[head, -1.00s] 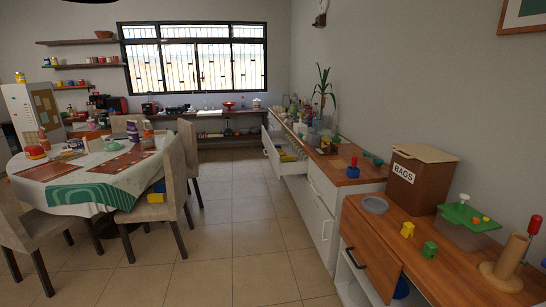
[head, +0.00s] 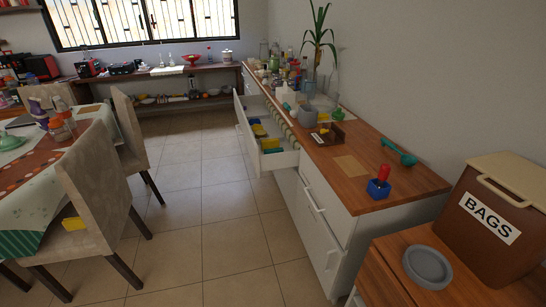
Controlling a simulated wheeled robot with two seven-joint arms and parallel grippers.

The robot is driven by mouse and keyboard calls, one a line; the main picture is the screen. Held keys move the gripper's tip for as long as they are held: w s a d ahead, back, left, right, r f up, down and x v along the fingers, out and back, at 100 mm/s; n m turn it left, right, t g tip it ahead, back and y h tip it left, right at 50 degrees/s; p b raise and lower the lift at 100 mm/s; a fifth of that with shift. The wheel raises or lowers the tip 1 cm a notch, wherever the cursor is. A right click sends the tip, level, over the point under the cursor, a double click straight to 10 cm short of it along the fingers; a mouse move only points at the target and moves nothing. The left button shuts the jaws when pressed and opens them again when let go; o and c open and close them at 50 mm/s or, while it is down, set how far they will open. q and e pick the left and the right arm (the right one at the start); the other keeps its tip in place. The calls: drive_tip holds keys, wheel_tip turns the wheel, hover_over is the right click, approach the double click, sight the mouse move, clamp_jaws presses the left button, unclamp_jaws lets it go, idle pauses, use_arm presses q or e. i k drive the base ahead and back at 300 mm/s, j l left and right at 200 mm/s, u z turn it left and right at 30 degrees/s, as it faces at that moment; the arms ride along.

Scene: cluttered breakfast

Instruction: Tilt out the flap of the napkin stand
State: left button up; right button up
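No piece in view is plainly marked as the napkin stand, and I cannot tell which one it is. A low wooden-topped cabinet (head: 391,262) stands at the bottom right, cut off by the frame; its front face is mostly out of view. A brown box labelled BAGS (head: 493,222) with a cream lid stands on it, beside a round grey dish (head: 428,267). Neither of my grippers is in view.
A white sideboard (head: 325,225) has an open drawer (head: 277,160) reaching into the aisle. A red-handled blue block (head: 379,188) and green scoop (head: 398,152) lie on top. Chairs (head: 99,195) and a table stand left. The tiled floor (head: 215,225) between is clear.

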sight(325, 130)
drive_tip(key=z, duration=0.75)
drive_tip(key=i+j+z, duration=0.2)
drive_tip(key=z, duration=0.15)
drive_tip(key=i+j+z, duration=0.1)
drive_tip(key=j+z, duration=0.25)
drive_tip(key=i+j+z, duration=0.1)
drive_tip(key=j+z, duration=0.6)
drive_tip(key=i+j, duration=0.05)
drive_tip(key=j, duration=0.05)
